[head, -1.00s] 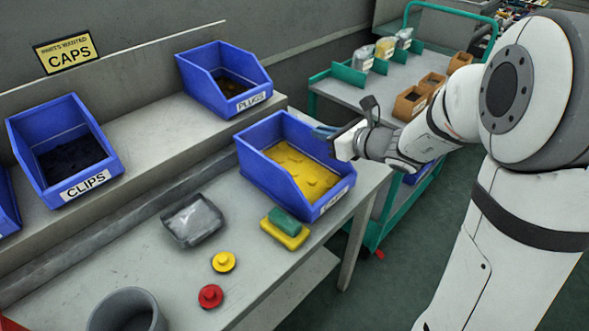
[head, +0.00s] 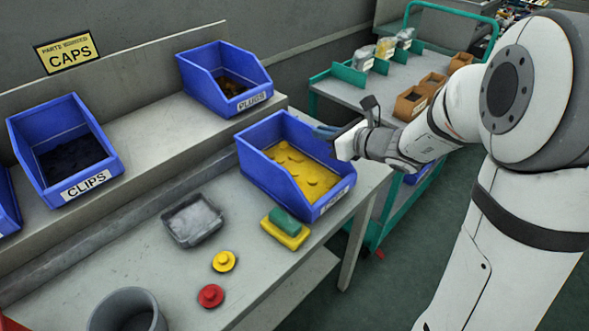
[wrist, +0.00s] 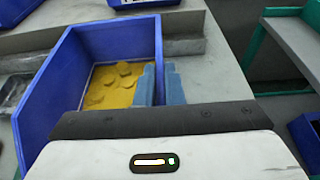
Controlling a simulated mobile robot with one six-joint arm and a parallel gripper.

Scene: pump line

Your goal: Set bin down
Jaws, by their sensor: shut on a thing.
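The blue bin (head: 262,174) with yellow caps (head: 300,166) in it is at the right end of the workbench (head: 150,240). Its front label is mostly unreadable at this angle. My gripper (head: 326,131) is shut on the bin's right-hand wall. In the wrist view the two blue fingers (wrist: 160,84) stand close together at the wall of the bin (wrist: 60,85), beside the yellow caps (wrist: 112,84). The bin looks level, at or very near the bench top; I cannot tell whether its base touches.
CLIPS (head: 62,150) and PLUGS (head: 224,78) bins stand on the raised shelf. A small grey tray (head: 192,220), a green-and-yellow block (head: 286,228), yellow (head: 224,261) and red (head: 211,296) knobs and a grey tub (head: 127,311) occupy the bench. A green-framed cart (head: 350,90) stands behind.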

